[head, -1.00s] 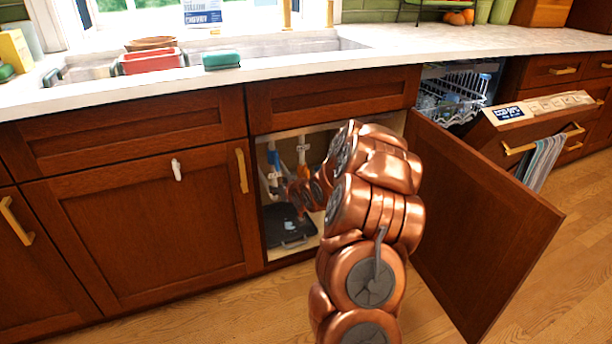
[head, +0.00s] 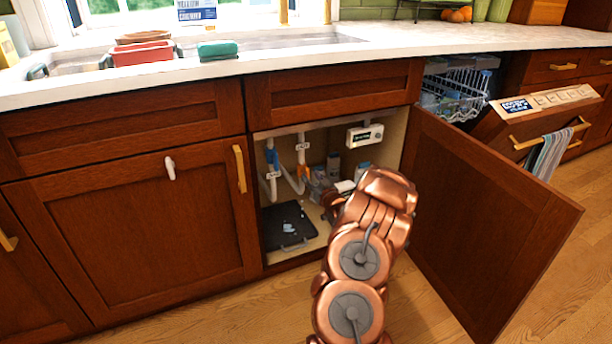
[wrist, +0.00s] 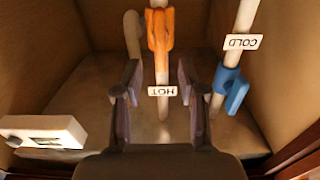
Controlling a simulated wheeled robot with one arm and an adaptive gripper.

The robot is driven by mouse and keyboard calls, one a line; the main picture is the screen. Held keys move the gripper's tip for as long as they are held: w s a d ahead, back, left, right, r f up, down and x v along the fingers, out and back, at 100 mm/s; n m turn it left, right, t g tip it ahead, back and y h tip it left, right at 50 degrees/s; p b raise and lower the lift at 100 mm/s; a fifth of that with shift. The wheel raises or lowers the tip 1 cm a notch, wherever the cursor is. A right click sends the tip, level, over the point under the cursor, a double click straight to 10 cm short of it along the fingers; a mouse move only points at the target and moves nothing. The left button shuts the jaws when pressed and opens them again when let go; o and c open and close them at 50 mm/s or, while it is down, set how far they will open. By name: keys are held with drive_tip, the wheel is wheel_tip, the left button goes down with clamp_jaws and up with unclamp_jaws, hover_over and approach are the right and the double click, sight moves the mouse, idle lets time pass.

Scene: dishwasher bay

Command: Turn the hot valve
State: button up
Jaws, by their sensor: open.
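The hot valve is an orange handle (wrist: 160,32) on a white pipe in the wrist view, with an upside-down HOT tag (wrist: 163,91) on the same pipe. My gripper (wrist: 158,92) is open, with one finger on each side of that pipe at about tag level in the picture. The handle appears beyond the fingertips; contact cannot be told. The blue cold valve (wrist: 232,88) is to the right with a COLD tag (wrist: 242,42). In the head view the orange valve (head: 303,172) and blue valve (head: 272,158) show inside the cabinet. My arm mostly hides my gripper there.
The open cabinet door (head: 485,215) stands right of my arm. A white box with a display (head: 365,136) is on the cabinet's back wall. A black tray (head: 288,226) lies on the cabinet floor, with bottles (head: 333,166) behind. The dishwasher door (head: 535,118) hangs open at right.

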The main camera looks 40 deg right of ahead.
sight(308, 174)
drive_tip(key=shift+b+x, duration=0.6)
drive_tip(key=shift+x, duration=1.7)
drive_tip(key=shift+c, duration=0.3)
clamp_jaws()
drive_tip(key=shift+f, duration=0.1)
